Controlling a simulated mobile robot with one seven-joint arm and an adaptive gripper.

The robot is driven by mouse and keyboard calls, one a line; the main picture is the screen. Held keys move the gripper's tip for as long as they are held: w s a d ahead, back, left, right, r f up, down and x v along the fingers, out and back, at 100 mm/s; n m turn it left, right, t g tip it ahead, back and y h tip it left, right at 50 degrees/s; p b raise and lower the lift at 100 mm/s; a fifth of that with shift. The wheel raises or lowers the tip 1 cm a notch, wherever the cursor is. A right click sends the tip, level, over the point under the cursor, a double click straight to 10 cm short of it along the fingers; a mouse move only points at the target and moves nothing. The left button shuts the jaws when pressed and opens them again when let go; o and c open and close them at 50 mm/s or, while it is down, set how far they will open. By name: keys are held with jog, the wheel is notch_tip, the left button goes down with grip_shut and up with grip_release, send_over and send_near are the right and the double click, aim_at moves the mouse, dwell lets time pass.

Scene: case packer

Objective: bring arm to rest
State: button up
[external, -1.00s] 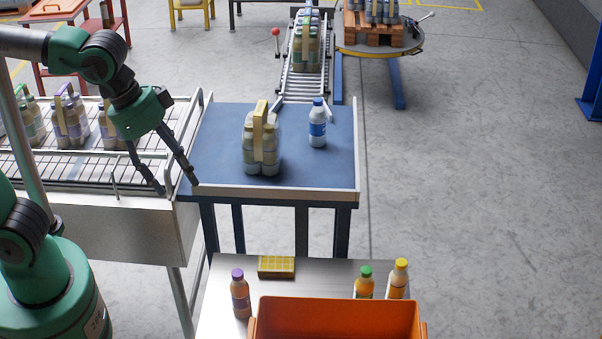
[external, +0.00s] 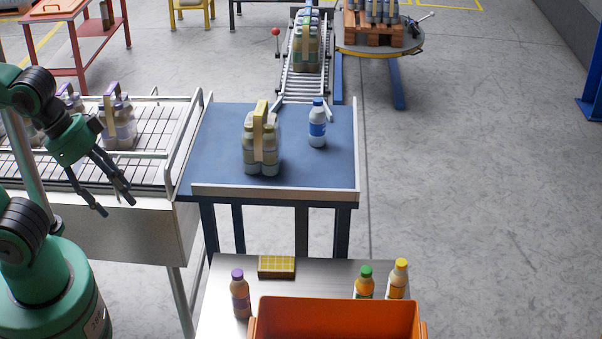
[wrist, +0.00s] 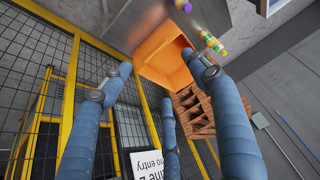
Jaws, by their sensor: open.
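My gripper (external: 118,207) is open and empty in the external view. It hangs in the air in front of the wire-rack conveyor (external: 60,172) at the left, apart from the bottles. In the wrist view, the spread fingers of my gripper (wrist: 160,85) hold nothing between them. Beyond them lie an orange crate (wrist: 163,62) and a wooden pallet (wrist: 193,112). My arm is folded back toward my green base at the left edge of the external view.
A bottle pack (external: 261,150) and a single blue-labelled bottle (external: 317,130) stand on the blue table (external: 215,150). Loose bottles, a yellow-topped block (external: 276,267) and an orange crate (external: 335,312) are on the near metal table (external: 222,285). Bottle packs stand on the rack conveyor.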

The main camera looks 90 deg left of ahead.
jog(key=shift+f, duration=0.1)
notch_tip(320, 180, down, 16)
jog(key=b, duration=1.5)
jog(key=shift+r+b, duration=0.25)
jog(key=shift+b, duration=0.1)
